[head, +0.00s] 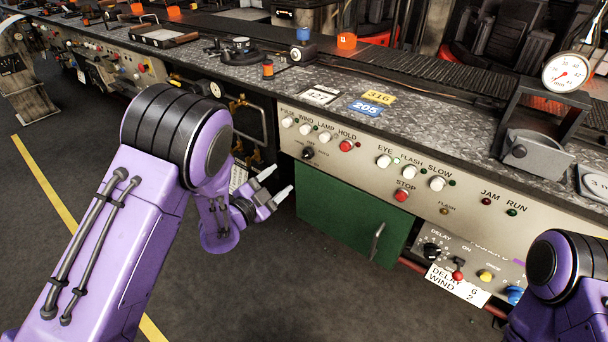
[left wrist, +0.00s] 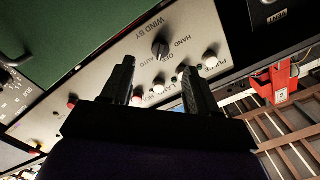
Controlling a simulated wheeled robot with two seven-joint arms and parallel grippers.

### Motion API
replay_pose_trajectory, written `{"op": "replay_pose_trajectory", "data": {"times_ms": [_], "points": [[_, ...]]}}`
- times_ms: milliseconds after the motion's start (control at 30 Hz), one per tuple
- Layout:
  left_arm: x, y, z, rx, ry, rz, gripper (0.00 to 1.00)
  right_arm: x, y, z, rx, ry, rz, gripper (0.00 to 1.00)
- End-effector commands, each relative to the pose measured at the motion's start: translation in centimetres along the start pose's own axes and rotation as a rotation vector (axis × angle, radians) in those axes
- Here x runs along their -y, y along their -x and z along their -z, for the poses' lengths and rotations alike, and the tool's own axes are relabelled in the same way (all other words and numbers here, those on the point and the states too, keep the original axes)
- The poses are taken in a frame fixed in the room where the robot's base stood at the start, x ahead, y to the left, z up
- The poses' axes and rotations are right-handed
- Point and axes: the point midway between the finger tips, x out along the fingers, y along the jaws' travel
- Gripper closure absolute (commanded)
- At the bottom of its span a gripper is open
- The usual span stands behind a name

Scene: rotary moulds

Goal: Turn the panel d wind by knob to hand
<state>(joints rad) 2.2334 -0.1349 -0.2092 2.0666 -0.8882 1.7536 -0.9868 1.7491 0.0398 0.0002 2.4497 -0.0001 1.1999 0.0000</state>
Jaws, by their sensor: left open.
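The wind by knob (head: 308,153) is a small black rotary knob at the left end of the grey panel (head: 350,180), below a row of white buttons. In the left wrist view the knob (left wrist: 160,46) sits beside the words WIND BY, HAND, OFF and AUTO, which read upside down. I cannot tell which word its pointer faces. My left gripper (head: 277,183) is open and empty, in front of the panel, to the lower left of the knob and apart from it. In the left wrist view the knob shows between and beyond the fingers (left wrist: 157,72).
A red hold button (head: 346,146) and white buttons (head: 306,129) sit close above the knob. A green cabinet door (head: 345,220) is below it. My right arm shows at the lower right, its gripper out of view. The floor before the panel is clear.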

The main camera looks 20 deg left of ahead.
Motion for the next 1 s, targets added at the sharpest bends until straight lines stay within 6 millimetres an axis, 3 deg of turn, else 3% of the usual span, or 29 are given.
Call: {"op": "replay_pose_trajectory", "data": {"times_ms": [100, 500, 633, 867, 900, 1000], "points": [[0.7, -1.7, 1.2, -0.049, -0.055, 0.0, 0.41, 0.0, -0.1, 0.0, -0.001, 0.0, 0.0, 0.57], [0.7, -9.6, 1.2, -0.039, -0.047, 0.001, 0.41, 0.0, 0.6, 0.3, -0.001, -0.001, 0.0, 0.57], [0.7, -10.6, 1.2, -0.036, -0.046, 0.001, 0.41, -0.1, 0.6, 0.3, -0.001, -0.001, 0.0, 0.57], [0.6, -10.8, 1.1, -0.035, -0.046, 0.0, 0.41, -0.1, 0.6, 0.2, -0.001, 0.0, 0.0, 0.57], [0.6, -10.8, 1.1, -0.035, -0.046, 0.0, 0.44, -0.1, 0.6, 0.2, -0.001, 0.0, 0.0, 0.57], [0.6, -10.8, 1.1, -0.035, -0.046, 0.0, 0.76, -0.1, 0.5, 0.2, -0.001, 0.0, 0.0, 0.57]]}}
